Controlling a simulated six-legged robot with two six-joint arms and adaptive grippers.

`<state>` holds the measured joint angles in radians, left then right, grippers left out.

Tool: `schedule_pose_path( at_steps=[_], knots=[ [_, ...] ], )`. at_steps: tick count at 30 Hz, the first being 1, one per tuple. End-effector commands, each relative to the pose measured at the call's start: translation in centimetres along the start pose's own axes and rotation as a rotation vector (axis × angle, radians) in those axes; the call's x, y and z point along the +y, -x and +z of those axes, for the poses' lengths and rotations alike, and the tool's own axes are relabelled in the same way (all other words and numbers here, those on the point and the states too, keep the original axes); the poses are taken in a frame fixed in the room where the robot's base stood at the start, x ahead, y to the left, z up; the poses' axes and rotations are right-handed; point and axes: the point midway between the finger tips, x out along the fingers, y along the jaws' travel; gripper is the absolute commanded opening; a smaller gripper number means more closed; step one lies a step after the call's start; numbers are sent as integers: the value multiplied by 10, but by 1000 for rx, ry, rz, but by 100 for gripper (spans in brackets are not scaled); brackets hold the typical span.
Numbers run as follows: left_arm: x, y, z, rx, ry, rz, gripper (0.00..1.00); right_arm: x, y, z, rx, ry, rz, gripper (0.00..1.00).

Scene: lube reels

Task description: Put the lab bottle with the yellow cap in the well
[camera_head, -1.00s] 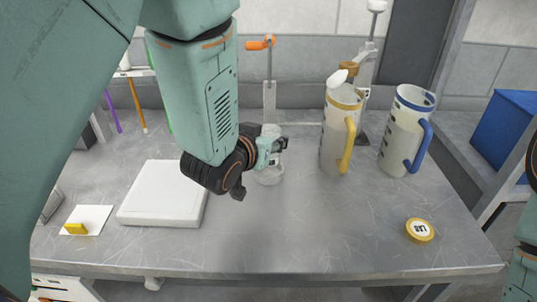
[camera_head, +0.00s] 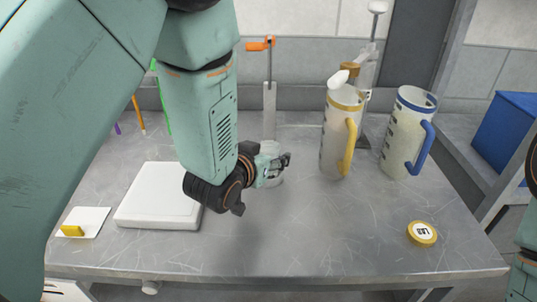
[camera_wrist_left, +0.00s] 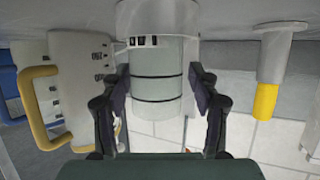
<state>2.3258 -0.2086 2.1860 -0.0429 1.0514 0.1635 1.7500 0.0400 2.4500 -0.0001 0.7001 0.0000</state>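A clear grey cylindrical bottle (camera_head: 269,131) stands on the table, partly hidden behind my left gripper (camera_head: 273,168). In the left wrist view, upside down, the bottle (camera_wrist_left: 155,90) shows dark rings and a pale wide base. My left gripper (camera_wrist_left: 158,98) is open, with one finger on each side of the bottle. A narrow gap shows at the right finger; contact at the left one is unclear. A round yellow cap with a dark-lettered label (camera_head: 422,233) lies at the table's front right. I cannot make out a well.
A yellow-rimmed jug (camera_head: 336,140) and a blue-rimmed jug (camera_head: 401,140) stand right of the bottle. An orange-handled lever (camera_head: 269,98) is behind it. A white slab (camera_head: 158,195) lies at left. The front middle of the table (camera_head: 310,235) is clear.

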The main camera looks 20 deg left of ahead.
Motion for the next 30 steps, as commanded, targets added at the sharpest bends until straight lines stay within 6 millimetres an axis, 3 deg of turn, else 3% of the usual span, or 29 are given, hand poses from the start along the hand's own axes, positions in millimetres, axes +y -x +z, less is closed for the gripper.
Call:
schedule_pose_path(
  at_steps=[12, 27, 30],
  knots=[
    [0, 4, -7, 0, -1, 0, 65, 0, 4, 0, 0, 0, 0, 40],
    [0, 96, -5, -4, -1, 1, 65, 0, 15, 0, 0, 0, 0, 40],
    [1, 98, -7, -4, 2, 3, 65, 0, 28, 0, -1, 0, 0, 40]
  ],
)
